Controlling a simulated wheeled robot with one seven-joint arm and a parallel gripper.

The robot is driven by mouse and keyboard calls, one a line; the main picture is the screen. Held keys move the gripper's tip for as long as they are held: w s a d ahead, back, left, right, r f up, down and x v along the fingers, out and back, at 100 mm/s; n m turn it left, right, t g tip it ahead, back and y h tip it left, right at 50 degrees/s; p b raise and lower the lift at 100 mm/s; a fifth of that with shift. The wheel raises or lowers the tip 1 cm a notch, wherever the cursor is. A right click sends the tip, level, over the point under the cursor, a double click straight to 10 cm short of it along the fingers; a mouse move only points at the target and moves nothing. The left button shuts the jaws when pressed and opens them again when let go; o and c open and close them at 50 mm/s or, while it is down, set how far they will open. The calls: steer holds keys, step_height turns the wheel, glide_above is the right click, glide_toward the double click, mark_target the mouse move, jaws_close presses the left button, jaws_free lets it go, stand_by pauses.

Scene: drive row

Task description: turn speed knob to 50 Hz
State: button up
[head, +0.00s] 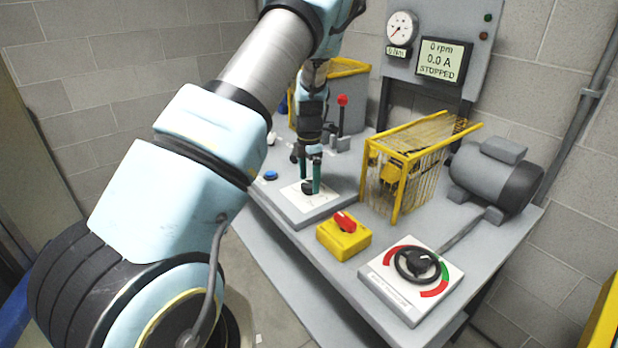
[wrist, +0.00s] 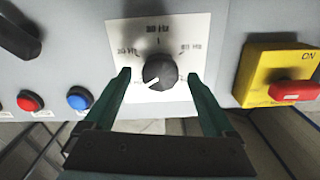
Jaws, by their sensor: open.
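A white pointer line on the knob points to the lower left in the wrist view. My gripper (wrist: 160,78) is open, its two green fingers on either side of the knob with gaps showing. In the head view my gripper (head: 314,188) reaches down over the knob (head: 308,187). The display (head: 441,60) reads 0 rpm, 0.0 A and STOPPED.
A yellow box with a red switch (head: 344,232) stands to the right of the dial. Red (wrist: 30,101) and blue (wrist: 79,98) buttons lie to its left. A yellow cage guard (head: 413,165), a motor (head: 497,172) and a black handwheel (head: 417,264) stand farther right.

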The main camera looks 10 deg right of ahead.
steer(key=shift+f, duration=0.6)
steer(key=c, duration=1.4)
steer(key=shift+o, duration=0.2)
